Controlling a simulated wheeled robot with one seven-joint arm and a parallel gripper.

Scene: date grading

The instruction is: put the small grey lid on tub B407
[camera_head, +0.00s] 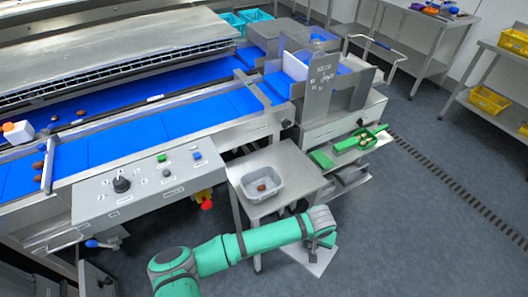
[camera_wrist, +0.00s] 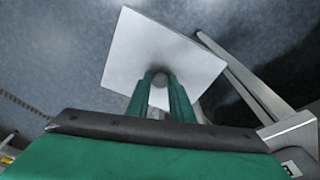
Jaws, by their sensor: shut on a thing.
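My gripper (camera_head: 322,241) is low in front of the small steel table, to the right of my green forearm. In the wrist view my gripper's two fingers (camera_wrist: 160,82) are closed together on the middle of a flat, pale grey, square plate, which I take to be the small grey lid (camera_wrist: 165,45). The lid also shows below the gripper in the head view (camera_head: 309,261), clear of the table.
Blue belts (camera_head: 150,127) carry several dates. The floor at right is clear.

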